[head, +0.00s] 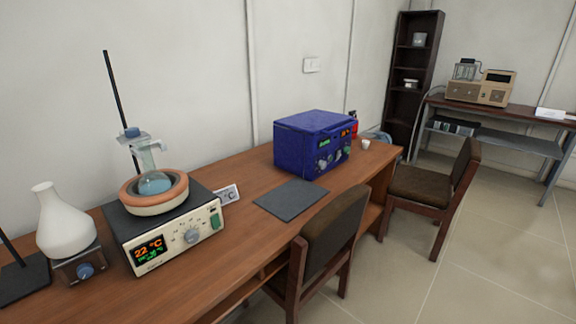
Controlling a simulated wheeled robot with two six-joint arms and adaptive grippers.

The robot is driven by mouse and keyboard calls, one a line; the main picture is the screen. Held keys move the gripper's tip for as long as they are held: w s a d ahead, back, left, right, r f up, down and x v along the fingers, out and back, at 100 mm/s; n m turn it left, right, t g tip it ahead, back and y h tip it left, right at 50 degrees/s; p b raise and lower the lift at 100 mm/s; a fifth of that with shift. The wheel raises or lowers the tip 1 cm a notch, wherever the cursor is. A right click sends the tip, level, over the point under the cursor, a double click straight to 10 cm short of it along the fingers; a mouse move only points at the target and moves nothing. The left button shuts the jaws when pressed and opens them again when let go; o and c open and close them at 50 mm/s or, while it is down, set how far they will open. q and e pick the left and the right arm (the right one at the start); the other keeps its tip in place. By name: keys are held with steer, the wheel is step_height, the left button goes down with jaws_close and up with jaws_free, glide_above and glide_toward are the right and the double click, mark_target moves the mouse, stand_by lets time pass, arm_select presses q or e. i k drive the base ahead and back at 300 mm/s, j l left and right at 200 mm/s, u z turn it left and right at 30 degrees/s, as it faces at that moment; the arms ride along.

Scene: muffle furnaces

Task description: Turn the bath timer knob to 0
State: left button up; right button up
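A beige heating unit (178,246) with a dark top stands on the near wooden desk at the left. It carries an orange-rimmed round bath (154,203) with a glass flask (155,182) in it. Its front has a display (150,250) reading 22 °C in orange with smaller green text below, too small to read. Right of the display is a pale round knob (192,236) with markings around it, then a green switch (215,222). I cannot read the knob's setting or confirm that it is the timer knob. Neither of my grippers shows in the head view.
A blue instrument (300,145) with knobs and a dark mat (291,199) are farther along the desk (245,215). A white flask (62,225) sits on a small stirrer at left. Chairs (330,235) (425,185) stand at the desk; floor at right is clear.

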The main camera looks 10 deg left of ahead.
mark_target(322, 164)
steer(key=i+l+u, duration=0.45)
steer(key=l+u, duration=0.3)
steer(key=i+l+u, duration=0.15)
steer(key=l+u, duration=0.2)
